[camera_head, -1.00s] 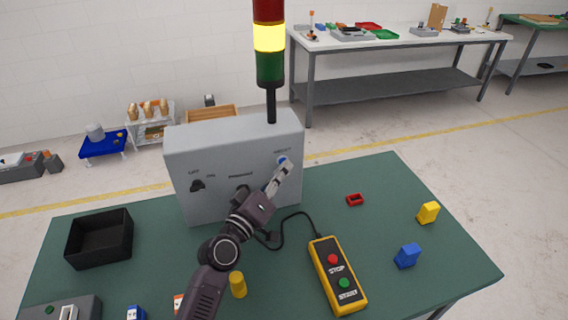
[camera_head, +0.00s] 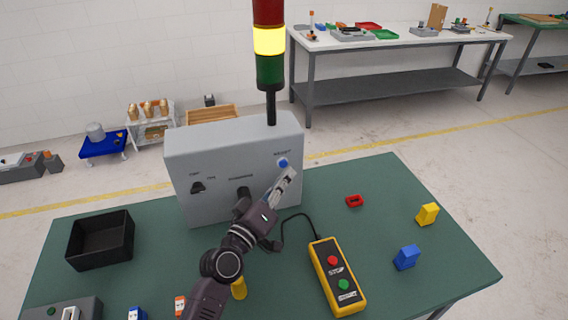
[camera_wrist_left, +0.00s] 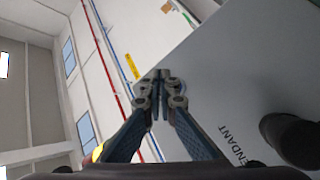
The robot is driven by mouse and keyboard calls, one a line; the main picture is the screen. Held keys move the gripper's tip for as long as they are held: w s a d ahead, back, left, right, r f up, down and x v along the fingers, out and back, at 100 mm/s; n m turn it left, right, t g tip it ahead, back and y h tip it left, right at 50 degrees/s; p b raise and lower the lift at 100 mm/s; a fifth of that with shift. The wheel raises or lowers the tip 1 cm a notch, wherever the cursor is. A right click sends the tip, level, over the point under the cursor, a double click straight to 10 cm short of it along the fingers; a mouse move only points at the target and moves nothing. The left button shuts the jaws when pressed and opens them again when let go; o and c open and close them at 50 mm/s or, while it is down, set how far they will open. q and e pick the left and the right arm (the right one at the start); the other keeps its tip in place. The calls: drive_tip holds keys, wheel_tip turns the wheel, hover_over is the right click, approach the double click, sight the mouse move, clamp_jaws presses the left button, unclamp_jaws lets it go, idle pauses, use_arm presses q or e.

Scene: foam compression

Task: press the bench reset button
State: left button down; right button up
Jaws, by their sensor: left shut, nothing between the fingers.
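The blue reset button (camera_head: 283,163) sits at the upper right of the grey control box's front face (camera_head: 215,205), under a small label. My left gripper (camera_head: 290,172) is shut and empty, its tips just below and right of the button. The button shows clear of the fingers, with a small gap in the picture. My right gripper is not in view.
A stack light (camera_head: 269,40) with its yellow section bright stands on the box. A black knob (camera_head: 243,191) and a selector switch (camera_head: 197,187) are on the front face. A yellow pendant (camera_head: 337,275), blue block (camera_head: 407,257) and black bin (camera_head: 101,240) are on the green bench.

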use_arm(q)
drive_tip(key=s, duration=0.2)
drive_tip(key=s+d+p, duration=0.1)
drive_tip(key=s, duration=0.1)
drive_tip(key=shift+s+d, duration=0.2)
drive_tip(key=shift+s, duration=0.05)
idle(0.7)
